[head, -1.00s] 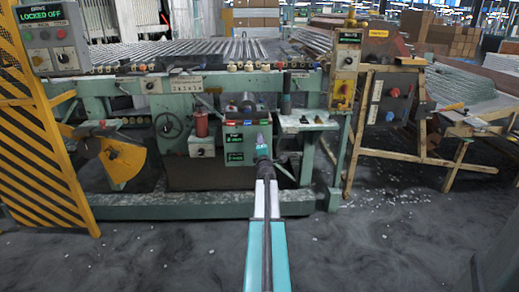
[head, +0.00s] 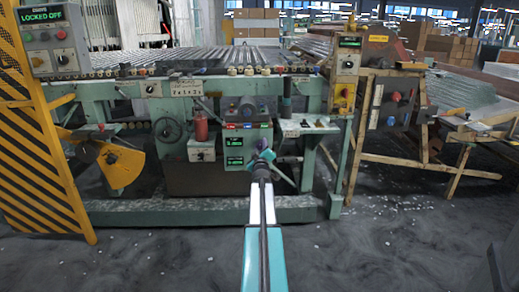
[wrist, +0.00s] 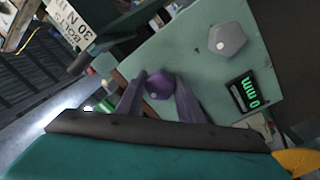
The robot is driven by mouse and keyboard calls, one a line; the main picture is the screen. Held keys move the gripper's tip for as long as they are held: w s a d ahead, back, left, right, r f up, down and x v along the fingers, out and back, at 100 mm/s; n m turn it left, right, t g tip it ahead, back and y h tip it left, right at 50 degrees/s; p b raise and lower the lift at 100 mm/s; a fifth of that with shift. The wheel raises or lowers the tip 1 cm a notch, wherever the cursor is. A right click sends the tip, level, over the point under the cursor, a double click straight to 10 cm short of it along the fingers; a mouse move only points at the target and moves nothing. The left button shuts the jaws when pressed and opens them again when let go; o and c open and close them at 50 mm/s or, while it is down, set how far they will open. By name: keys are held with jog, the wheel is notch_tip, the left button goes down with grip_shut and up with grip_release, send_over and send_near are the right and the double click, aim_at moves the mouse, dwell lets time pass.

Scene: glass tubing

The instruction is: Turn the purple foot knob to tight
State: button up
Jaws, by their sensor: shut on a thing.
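The purple foot knob (wrist: 160,84) is a small faceted knob on the green panel (wrist: 195,75), in the middle of the wrist view. My gripper (wrist: 158,92) has one dark purplish finger on each side of it and is shut on it. In the head view my gripper (head: 263,156) is at the lower right of the green control box, its wrist rolled to a slant. The knob is mostly hidden there by my gripper. Any mark showing how tight the knob is cannot be made out.
A grey faceted knob (wrist: 228,41) and a green-lit display (wrist: 243,94) are on the same panel. The display also shows in the head view (head: 234,141). A small shelf (head: 305,127) stands to the right. Open floor (head: 170,250) with scattered bits lies in front.

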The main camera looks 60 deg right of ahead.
jog(key=m+p, duration=0.1)
jog(key=r+m, duration=0.1)
jog(key=m, duration=0.1)
jog(key=shift+s+d+p, duration=0.1)
jog(key=shift+d+p, duration=0.1)
jog(key=shift+p, duration=0.2)
jog(key=shift+f+m+g, duration=0.15)
jog(key=shift+m+g, duration=0.15)
jog(key=o, duration=1)
jog(key=shift+f, duration=0.1)
jog(key=shift+o, duration=0.3)
jog(key=shift+f, duration=0.1)
jog(key=shift+a, duration=0.1)
jog(key=shift+a, duration=0.1)
